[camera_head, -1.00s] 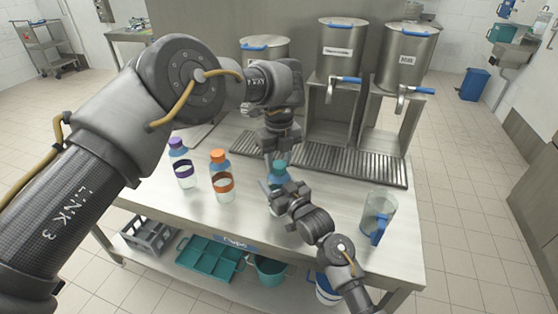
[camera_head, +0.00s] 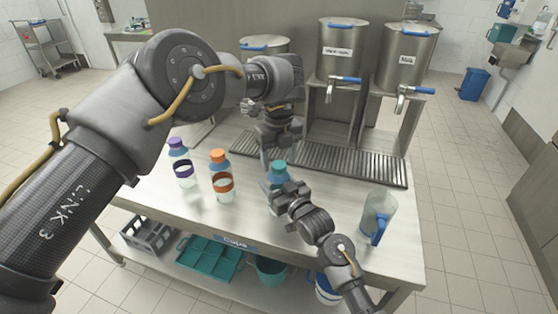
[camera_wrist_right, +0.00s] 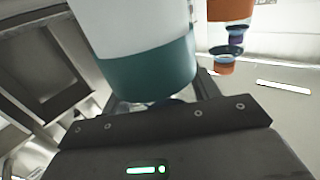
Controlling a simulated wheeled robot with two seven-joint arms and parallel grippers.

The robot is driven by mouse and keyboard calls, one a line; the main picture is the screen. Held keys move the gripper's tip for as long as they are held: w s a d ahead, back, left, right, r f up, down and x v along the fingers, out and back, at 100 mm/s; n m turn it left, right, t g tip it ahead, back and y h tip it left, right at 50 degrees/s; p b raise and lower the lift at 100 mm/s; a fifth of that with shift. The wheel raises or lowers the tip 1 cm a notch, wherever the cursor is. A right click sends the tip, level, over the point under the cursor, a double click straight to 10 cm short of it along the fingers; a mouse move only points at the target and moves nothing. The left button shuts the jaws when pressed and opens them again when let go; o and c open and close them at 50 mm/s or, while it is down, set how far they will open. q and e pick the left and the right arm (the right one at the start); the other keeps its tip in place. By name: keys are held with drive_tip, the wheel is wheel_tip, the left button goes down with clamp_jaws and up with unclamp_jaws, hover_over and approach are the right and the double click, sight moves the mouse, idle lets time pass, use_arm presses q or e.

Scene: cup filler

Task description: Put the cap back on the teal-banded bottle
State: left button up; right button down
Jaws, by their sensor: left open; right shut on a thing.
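The teal-banded bottle (camera_wrist_right: 150,75) stands close in front of my right wrist camera, its white body and wide teal band filling the upper middle. In the head view my right gripper (camera_head: 272,190) is shut on this bottle, and the arm hides most of it. The teal cap (camera_head: 279,167) shows at the top of the bottle, over its neck; whether it is fully seated I cannot tell. My left gripper (camera_head: 270,158) points down just above and beside the cap, open, with one finger at the cap's left.
An orange-capped bottle (camera_head: 220,182) and a purple-capped bottle (camera_head: 181,168) stand to the left on the table. A clear pitcher (camera_head: 378,215) with a blue handle stands at right. Steel dispensers (camera_head: 338,50) and a drip grate (camera_head: 370,165) are behind.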

use_arm(q)
wheel_tip(320, 180, up, 6)
drive_tip(key=shift+r, duration=0.25)
use_arm(e)
drive_tip(key=shift+c, duration=1.5)
unclamp_jaws()
use_arm(q)
drive_tip(key=shift+f+b, duration=0.85)
use_arm(e)
drive_tip(key=v, duration=1.1)
drive_tip(key=shift+w, duration=0.1)
